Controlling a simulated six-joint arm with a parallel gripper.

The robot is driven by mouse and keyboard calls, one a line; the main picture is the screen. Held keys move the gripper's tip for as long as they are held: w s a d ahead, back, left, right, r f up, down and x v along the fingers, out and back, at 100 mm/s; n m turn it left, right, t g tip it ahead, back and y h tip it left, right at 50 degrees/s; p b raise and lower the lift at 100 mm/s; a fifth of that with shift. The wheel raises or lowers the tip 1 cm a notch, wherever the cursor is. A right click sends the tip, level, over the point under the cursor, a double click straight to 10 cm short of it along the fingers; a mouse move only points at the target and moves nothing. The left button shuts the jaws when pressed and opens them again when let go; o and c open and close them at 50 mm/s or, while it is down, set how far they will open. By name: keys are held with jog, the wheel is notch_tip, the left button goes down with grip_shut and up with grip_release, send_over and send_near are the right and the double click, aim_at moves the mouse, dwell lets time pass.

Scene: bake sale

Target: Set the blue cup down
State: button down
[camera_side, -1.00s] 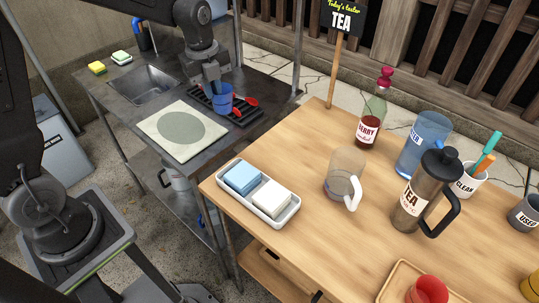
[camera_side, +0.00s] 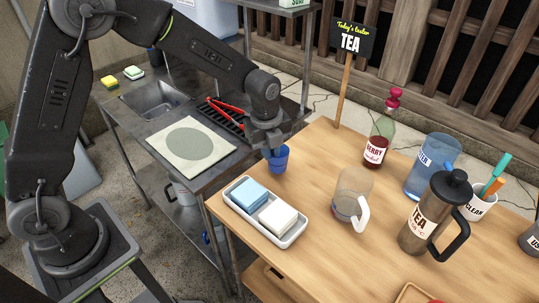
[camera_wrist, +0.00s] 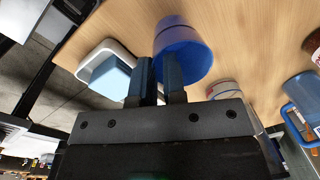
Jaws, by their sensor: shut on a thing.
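The blue cup (camera_side: 277,160) is upright at the left edge of the wooden tea table (camera_side: 310,165), behind the sponge tray. My gripper (camera_side: 267,148) is shut on its near side, by the wall. In the wrist view the cup (camera_wrist: 182,52) is between and beyond my gripper's fingers (camera_wrist: 158,82), with wood behind it. I cannot tell whether the cup's base touches the table or hangs slightly above it.
A white tray (camera_side: 297,238) with a blue sponge (camera_side: 249,192) and a white sponge (camera_side: 278,217) lies in front of the cup. A clear mug (camera_side: 348,195) and the berry bottle (camera_side: 377,145) stand to the right. Bare wood lies between them.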

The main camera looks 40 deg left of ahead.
jog(key=shift+f, duration=1.1)
jog(key=c, duration=1.2)
grip_release()
jog(key=shift+f, duration=0.1)
notch_tip(320, 180, up, 12)
jog(key=s+r, duration=0.1)
jog(key=s+a+r+n+t, duration=0.2)
jog(key=s+a+r+n, duration=0.2)
jog(key=s+r+n, duration=0.5)
jog(key=shift+s+a+f+n+t, duration=0.35)
jog(key=shift+s+a+n+t, duration=0.1)
jog(key=shift+s+n, duration=1.85)
jog(key=shift+s+a+f+n+t, duration=0.35)
jog(key=shift+s+n+t, duration=0.05)
jog(key=shift+s+n, duration=1.9)
jog(key=shift+s+a+f+n+t, duration=0.35)
jog(key=shift+s+a+n+t, duration=0.1)
jog(key=shift+s+n, duration=1.85)
